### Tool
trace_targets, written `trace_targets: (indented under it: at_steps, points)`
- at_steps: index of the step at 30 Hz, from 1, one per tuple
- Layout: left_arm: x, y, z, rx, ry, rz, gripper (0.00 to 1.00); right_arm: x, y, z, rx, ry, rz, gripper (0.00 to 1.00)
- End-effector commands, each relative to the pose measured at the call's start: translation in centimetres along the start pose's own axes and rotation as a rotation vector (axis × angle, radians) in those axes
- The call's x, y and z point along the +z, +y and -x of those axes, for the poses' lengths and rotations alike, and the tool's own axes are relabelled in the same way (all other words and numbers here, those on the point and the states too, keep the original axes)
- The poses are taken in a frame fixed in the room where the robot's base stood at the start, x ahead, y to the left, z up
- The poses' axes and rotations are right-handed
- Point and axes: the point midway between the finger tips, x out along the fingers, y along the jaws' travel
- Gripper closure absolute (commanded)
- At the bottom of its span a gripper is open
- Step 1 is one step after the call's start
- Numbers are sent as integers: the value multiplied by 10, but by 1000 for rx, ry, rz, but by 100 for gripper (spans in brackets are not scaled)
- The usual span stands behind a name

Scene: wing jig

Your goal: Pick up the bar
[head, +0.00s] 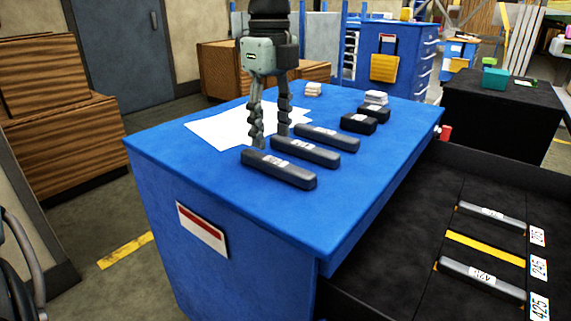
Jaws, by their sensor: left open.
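Three dark grey bars lie side by side on the blue cabinet top (210,150): a near bar (279,170), a middle bar (305,151) and a far bar (327,137). Each has a small white label. My left gripper (270,141) points down with its fingers apart and empty. Its fingertips show just behind the near bar, close to the left ends of the bars. I cannot tell its exact height above the top. My right gripper is not in view.
White paper (218,128) lies left of the gripper. Small black blocks (358,123) and white stacks (376,97) sit farther back. A black tray (410,220) at right holds two more labelled bars (491,216), a yellow strip (485,248) and number cards (539,268).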

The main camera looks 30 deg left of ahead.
Motion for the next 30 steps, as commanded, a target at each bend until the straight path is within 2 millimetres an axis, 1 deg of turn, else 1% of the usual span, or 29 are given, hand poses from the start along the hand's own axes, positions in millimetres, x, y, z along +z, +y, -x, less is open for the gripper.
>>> trace_targets:
  at_steps: [4, 7, 11, 15, 20, 23, 30]
  points:
    - [-4, 0, -18, 1, 3, -2, 52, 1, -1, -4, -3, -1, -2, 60]
    - [-8, 0, -34, 1, 5, -2, 52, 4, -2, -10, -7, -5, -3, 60]
    - [-7, -1, -50, -1, 4, 1, 52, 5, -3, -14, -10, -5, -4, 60]
    - [-7, -2, -56, -4, 3, 1, 52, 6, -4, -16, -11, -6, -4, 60]
    - [-7, -2, -56, -5, 3, 1, 52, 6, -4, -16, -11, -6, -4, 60]
    - [-7, -2, -55, -5, 3, 1, 63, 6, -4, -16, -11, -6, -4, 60]
    - [-7, -2, -55, -5, 3, 1, 93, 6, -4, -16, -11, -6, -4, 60]
